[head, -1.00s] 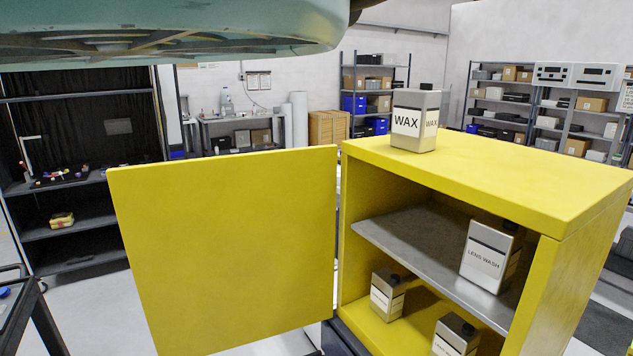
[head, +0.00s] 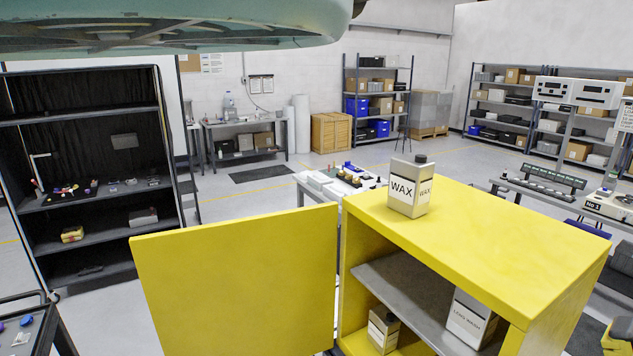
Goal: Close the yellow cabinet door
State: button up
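The yellow cabinet (head: 480,238) stands at the lower right of the head view, its inside partly visible. Its yellow door (head: 240,285) is swung wide open to the left, hinged at the cabinet's left front edge. A WAX can (head: 409,188) stands upright on the cabinet top near its left end. A lens wash can (head: 470,318) stands on the grey inner shelf (head: 402,290), and another can (head: 383,328) stands below that shelf. My gripper is not in view.
A dark open shelving unit (head: 90,165) stands at the left, and a dark cart (head: 28,325) is at the lower left. A table with small items (head: 340,182) is behind the cabinet. Benches stand at the right. Floor behind the door is clear.

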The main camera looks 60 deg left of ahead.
aim_at(262, 285)
jog(key=u, duration=1.25)
jog(key=i+j+u, duration=0.1)
jog(key=u, duration=0.35)
jog(key=i+j+u, duration=0.15)
jog(key=u, duration=0.3)
jog(key=i+j+u, duration=0.1)
jog(key=u, duration=0.3)
jog(key=i+j+u, duration=0.1)
jog(key=u, duration=0.35)
jog(key=i, duration=2)
jog(key=i+z, duration=0.1)
jog(key=i, duration=0.5)
jog(key=i+j+z, duration=0.15)
jog(key=i, duration=0.4)
jog(key=i+j+z, duration=0.1)
jog(key=i, duration=0.5)
jog(key=i+z, duration=0.1)
jog(key=z, duration=3.35)
jog(key=k+l, duration=0.05)
